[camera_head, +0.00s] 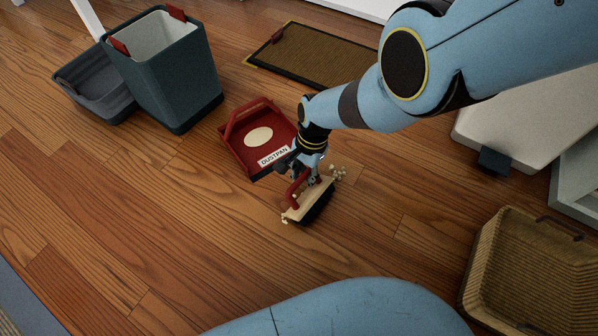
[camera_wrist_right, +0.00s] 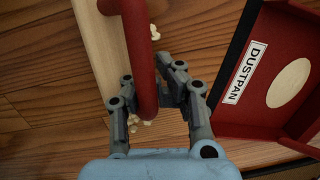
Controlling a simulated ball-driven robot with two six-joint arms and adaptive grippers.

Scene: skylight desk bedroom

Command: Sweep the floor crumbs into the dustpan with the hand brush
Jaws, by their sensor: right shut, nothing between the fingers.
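The hand brush (camera_head: 308,203) has a pale wooden block, dark bristles and a red loop handle, and is on the wooden floor. My right gripper (camera_head: 312,178) is at its handle, shut with nothing held between the fingers. In the wrist view the red handle (camera_wrist_right: 138,45) overlaps the fingers (camera_wrist_right: 150,88); I cannot tell if they touch. Pale crumbs (camera_head: 338,173) lie at the brush's right end, and a few more at its left end. The red dustpan (camera_head: 232,150) lies flat behind the brush, its labelled edge towards it. My left gripper is out of view.
A dark teal bin (camera_head: 172,92) and a grey tub (camera_head: 85,85) stand at the upper left. A brown mat (camera_head: 318,56) lies at the back. A wicker basket (camera_head: 482,262) is at the lower right. Floor left of the brush is clear.

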